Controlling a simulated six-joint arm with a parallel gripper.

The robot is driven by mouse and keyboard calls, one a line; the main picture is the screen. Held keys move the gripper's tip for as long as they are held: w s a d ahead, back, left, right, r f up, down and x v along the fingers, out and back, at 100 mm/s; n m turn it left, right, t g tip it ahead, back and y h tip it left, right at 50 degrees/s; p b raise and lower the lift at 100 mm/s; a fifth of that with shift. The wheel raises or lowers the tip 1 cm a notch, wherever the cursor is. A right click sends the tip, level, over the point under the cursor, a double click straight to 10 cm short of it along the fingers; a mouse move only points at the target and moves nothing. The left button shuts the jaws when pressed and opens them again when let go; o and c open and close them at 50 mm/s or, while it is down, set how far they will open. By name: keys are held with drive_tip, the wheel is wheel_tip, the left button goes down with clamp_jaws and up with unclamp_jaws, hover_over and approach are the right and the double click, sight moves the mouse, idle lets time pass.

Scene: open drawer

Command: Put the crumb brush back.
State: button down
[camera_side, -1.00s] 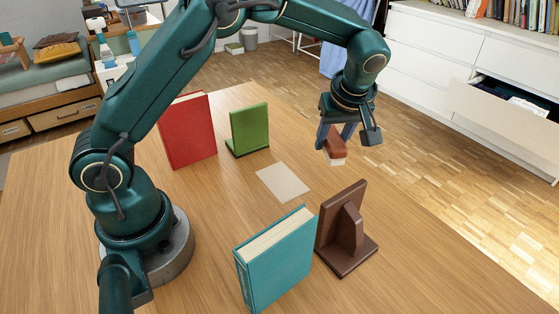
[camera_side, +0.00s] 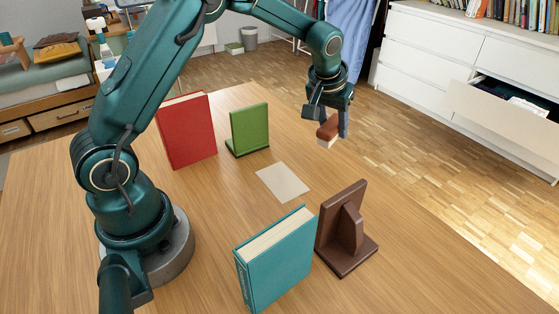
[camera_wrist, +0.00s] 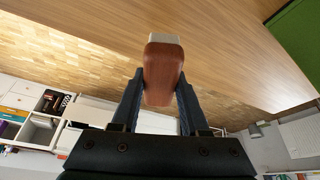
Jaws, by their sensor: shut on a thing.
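The crumb brush (camera_side: 327,130) has a reddish-brown wooden handle and pale bristles at its lower end. My gripper (camera_side: 331,120) is shut on the handle and holds the brush in the air near the table's far right edge. In the wrist view the brush (camera_wrist: 163,70) sits between the two fingers of my gripper (camera_wrist: 160,92), its pale bristle edge at the top of the picture. A pale flat rectangle (camera_side: 282,182) lies bare on the table, below and left of the held brush.
A red book (camera_side: 188,130) and a green bookend (camera_side: 249,130) stand at the back of the table. A teal book (camera_side: 277,262) and a brown bookend (camera_side: 344,230) stand at the front. An open drawer (camera_side: 505,115) is in the white dresser beyond.

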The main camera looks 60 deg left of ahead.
sight(331, 156)
drive_tip(key=shift+f, duration=2.95)
drive_tip(key=shift+f, duration=0.1)
drive_tip(key=shift+c, duration=2.1)
unclamp_jaws()
